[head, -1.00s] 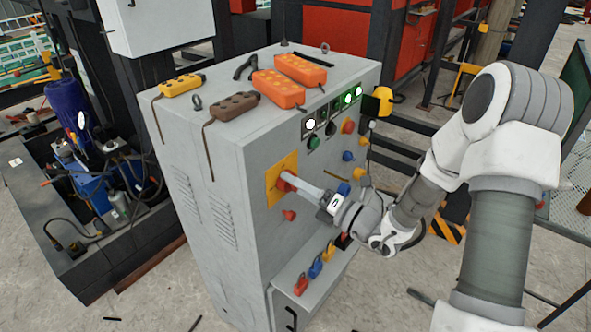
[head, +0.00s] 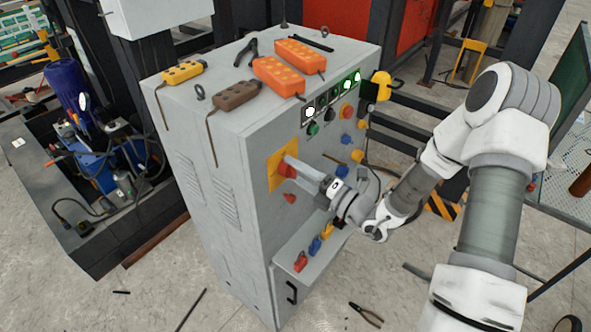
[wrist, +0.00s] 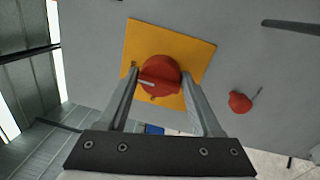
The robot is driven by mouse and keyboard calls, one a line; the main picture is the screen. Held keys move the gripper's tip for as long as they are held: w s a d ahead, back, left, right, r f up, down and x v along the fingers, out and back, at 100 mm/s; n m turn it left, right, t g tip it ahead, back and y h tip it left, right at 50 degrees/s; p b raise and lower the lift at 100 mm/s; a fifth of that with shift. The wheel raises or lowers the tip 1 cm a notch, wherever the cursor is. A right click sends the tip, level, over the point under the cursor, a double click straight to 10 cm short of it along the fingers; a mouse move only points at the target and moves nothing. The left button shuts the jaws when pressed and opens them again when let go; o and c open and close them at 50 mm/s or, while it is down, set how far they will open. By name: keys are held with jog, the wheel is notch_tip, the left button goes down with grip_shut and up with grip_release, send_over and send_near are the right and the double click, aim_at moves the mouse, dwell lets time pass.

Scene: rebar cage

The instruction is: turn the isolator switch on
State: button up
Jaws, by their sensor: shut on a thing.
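The isolator switch is a red rotary knob (head: 286,170) on a square yellow plate (head: 273,178) on the grey cabinet's front. My gripper (head: 290,163) reaches it from the right. In the wrist view the red knob (wrist: 160,76) sits between my two fingers, in front of the yellow plate (wrist: 196,44). My gripper (wrist: 160,70) is shut on the knob, with one finger on each side. A pale mark shows on the knob's left part. The fingers hide part of the knob in the head view.
A smaller red knob (head: 290,198) sits just below the plate. Green-lit indicators (head: 346,84) and other knobs fill the panel's right side. A ledge below holds coloured padlock-like items (head: 314,246). Orange boxes (head: 279,76) lie on the cabinet top. Pliers (head: 366,315) lie on the floor.

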jog(key=shift+f, duration=0.2)
jog(key=o, duration=1.3)
jog(key=shift+r, duration=0.1)
jog(key=b+v, duration=0.1)
jog(key=v, duration=1.6)
jog(key=shift+s+b, duration=0.2)
jog(key=shift+b, duration=0.15)
jog(key=shift+d, duration=0.1)
